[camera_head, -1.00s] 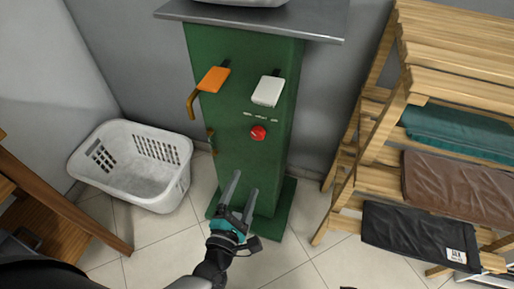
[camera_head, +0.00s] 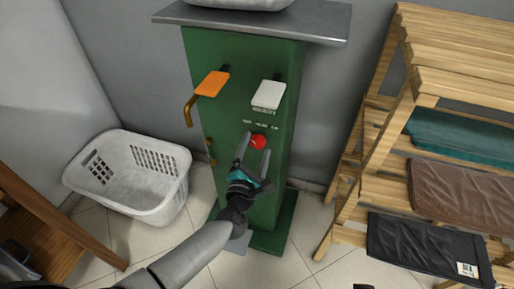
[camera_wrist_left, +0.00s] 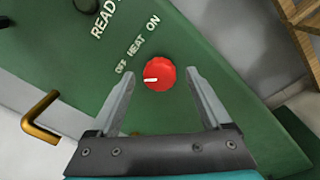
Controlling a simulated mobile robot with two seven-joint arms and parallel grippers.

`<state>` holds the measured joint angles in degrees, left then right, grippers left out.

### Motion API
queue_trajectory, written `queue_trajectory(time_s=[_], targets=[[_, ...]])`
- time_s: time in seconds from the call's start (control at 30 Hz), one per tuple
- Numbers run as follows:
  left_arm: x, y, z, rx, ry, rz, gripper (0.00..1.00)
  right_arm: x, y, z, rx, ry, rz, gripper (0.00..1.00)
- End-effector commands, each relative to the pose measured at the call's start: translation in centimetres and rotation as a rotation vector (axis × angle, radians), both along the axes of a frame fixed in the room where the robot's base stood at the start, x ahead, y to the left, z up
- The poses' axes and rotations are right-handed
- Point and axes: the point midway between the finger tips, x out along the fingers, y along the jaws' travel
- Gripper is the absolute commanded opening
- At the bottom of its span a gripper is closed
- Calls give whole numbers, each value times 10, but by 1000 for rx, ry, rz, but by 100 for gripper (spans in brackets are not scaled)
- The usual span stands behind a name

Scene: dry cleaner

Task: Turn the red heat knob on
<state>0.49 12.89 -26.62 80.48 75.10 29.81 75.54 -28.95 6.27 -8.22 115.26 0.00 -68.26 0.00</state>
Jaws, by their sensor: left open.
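The red heat knob (camera_head: 258,142) sits on the front of the green cabinet (camera_head: 228,118), below the white lever (camera_head: 269,94). In the left wrist view the knob (camera_wrist_left: 159,77) is a red disc with a white pointer mark toward its left side, beside the lettering "OFF HEAT ON". My left gripper (camera_head: 254,146) is open, its two fingers reaching up toward the knob. In the left wrist view its fingertips (camera_wrist_left: 160,72) lie on either side of the knob with gaps; I cannot tell the remaining depth to it. My right gripper is not in view.
An orange lever (camera_head: 212,84) and a brass hook-shaped handle (camera_head: 189,110) stick out at the cabinet's upper left. A white laundry basket (camera_head: 130,190) stands on the floor at left. A wooden rack (camera_head: 450,50) with folded cloths stands at right.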

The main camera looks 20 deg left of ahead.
Motion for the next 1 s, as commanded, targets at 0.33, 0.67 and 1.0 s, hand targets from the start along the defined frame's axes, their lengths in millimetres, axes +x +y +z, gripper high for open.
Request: queue_trajectory(time_s=[0.33,0.67,1.0], targets=[[13,0,0,0,1,-1,82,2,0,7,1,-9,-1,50],[12,0,0,0,0,0,59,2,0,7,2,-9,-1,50],[12,0,0,0,0,0,21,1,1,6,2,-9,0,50]])
